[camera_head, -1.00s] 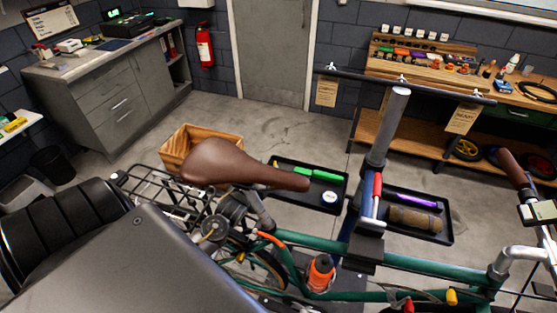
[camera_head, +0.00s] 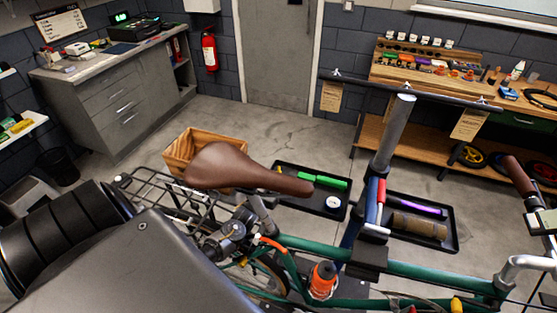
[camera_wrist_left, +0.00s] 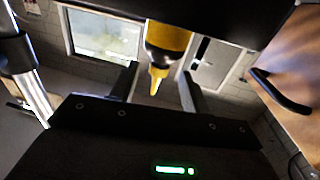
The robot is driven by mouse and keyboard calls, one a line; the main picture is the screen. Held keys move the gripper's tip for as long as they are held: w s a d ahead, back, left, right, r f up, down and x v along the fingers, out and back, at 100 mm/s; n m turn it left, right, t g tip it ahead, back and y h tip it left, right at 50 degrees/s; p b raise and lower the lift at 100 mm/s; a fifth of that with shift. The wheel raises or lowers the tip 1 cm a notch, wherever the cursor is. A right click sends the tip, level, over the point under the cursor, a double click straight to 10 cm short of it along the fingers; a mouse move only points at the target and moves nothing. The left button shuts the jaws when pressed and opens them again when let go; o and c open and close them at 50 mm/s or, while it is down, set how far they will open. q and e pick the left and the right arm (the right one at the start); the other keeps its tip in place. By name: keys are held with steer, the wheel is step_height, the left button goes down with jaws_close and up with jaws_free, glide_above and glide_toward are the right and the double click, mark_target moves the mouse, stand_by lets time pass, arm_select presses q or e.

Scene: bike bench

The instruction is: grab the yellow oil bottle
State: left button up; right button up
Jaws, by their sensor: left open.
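The yellow oil bottle (camera_wrist_left: 168,42) shows at the top middle of the left wrist view, with a dark band and its yellow nozzle pointing down in the picture. Its upper part is cut off by a dark shape. My left gripper (camera_wrist_left: 160,70) is open, with one dark finger on each side of the nozzle in the picture. I see no contact, and cannot tell whether the bottle is fully between the fingers in depth. In the head view my left arm fills the lower left; its gripper and the bottle are not clearly seen. My right gripper is not in view.
A green bike with a brown saddle (camera_head: 228,167) stands close in front, clamped at a grey post (camera_head: 393,135). Black trays (camera_head: 322,213) and a wooden crate (camera_head: 180,160) are behind it. A shelf (camera_head: 30,125) with small items is at the far left.

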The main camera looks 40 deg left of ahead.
arm_select(q)
steer(key=w, duration=0.3)
steer(key=shift+w+a, duration=0.3)
steer(key=shift+w, duration=0.1)
steer(key=shift+s, duration=0.15)
steer(key=shift+c, duration=1)
jaws_close()
